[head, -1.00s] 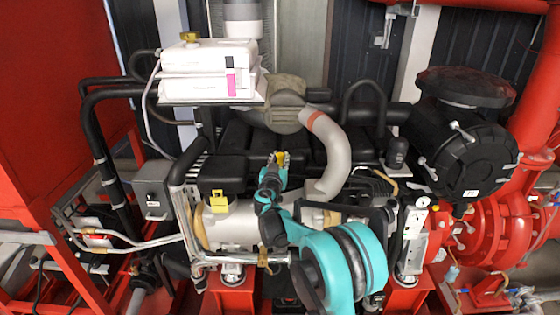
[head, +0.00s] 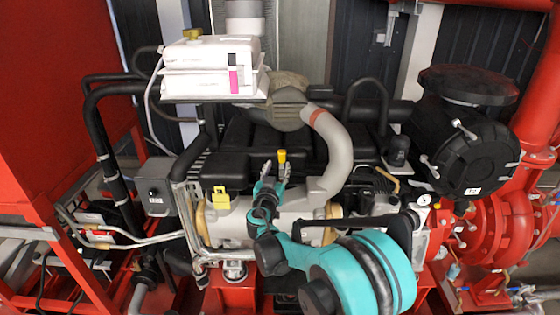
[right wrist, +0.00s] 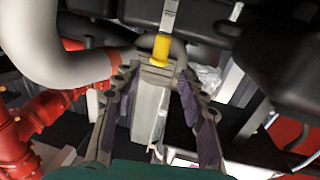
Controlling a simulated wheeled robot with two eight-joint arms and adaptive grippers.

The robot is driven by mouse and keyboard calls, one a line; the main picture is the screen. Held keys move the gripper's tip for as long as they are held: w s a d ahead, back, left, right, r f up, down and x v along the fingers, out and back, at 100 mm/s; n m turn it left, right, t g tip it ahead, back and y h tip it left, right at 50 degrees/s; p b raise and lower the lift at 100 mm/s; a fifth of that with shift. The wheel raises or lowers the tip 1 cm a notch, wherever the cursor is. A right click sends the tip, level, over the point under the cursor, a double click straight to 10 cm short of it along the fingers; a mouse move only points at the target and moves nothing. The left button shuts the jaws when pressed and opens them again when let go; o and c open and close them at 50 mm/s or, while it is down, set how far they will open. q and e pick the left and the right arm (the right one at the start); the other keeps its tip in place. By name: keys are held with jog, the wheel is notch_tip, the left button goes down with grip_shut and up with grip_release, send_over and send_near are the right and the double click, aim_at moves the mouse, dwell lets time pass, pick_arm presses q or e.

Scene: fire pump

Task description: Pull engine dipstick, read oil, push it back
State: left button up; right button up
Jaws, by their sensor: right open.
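The dipstick's yellow handle (head: 282,155) stands upright on the engine in the middle of the head view. Its shaft is not visible. In the right wrist view the yellow handle (right wrist: 161,47) shows just beyond my fingertips, between their lines, above a grey part. My right gripper (head: 277,168) is open, its two fingers pointing up on the near side of the handle. In the right wrist view the fingers of my right gripper (right wrist: 154,82) are spread with nothing held between them. My left gripper is not in view.
A thick grey pipe (head: 338,150) curves close to the right of the handle. A black engine cover (head: 240,140) lies to the left and behind. A white box (head: 208,68) stands above.

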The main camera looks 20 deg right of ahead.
jog(key=v, duration=0.2)
jog(key=shift+s+a, duration=0.15)
jog(key=shift+s, duration=0.25)
jog(key=s+d+f+g+y+b, duration=0.1)
jog(key=s+d+f+g+b, duration=0.25)
jog(key=s, duration=0.55)
jog(key=s+d+f+g+b, duration=0.2)
jog(key=s+d+f, duration=0.15)
jog(key=s, duration=0.45)
jog(key=s+a+f+n+g+y+b, duration=0.2)
jog(key=s+f, duration=0.4)
jog(key=s, duration=0.4)
jog(key=s+a+f+n+g+y+b, duration=0.2)
jog(key=s+a+f, duration=0.4)
jog(key=s, duration=0.4)
jog(key=f+n+y, duration=0.1)
jog(key=y, duration=0.1)
jog(key=shift+f+y, duration=0.3)
